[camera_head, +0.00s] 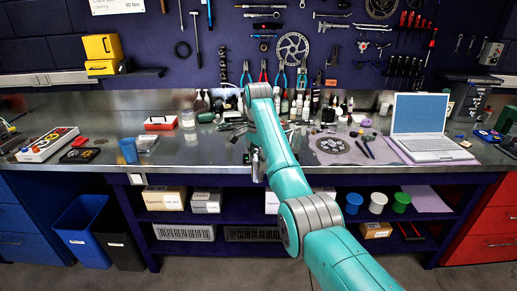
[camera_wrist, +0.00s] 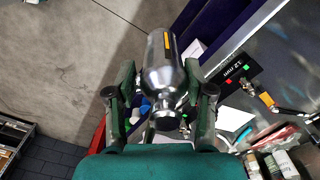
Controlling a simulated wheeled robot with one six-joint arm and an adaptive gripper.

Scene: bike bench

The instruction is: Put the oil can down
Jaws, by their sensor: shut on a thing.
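The oil can (camera_wrist: 163,82) is a silver, rounded metal can with a small yellow label and a narrower neck. In the wrist view it sits between the two dark green fingers of my gripper (camera_wrist: 160,68), which is shut on it. In the head view my gripper (camera_head: 257,165) is at the front edge of the workbench (camera_head: 215,163), near the middle. The can is too small and too covered by my arm to make out clearly there.
A laptop (camera_head: 418,122) stands at the right on a cloth. Bottles and small tools crowd the back middle. Bare steel shows near the front edge left of my gripper. Bins (camera_head: 82,232) stand below.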

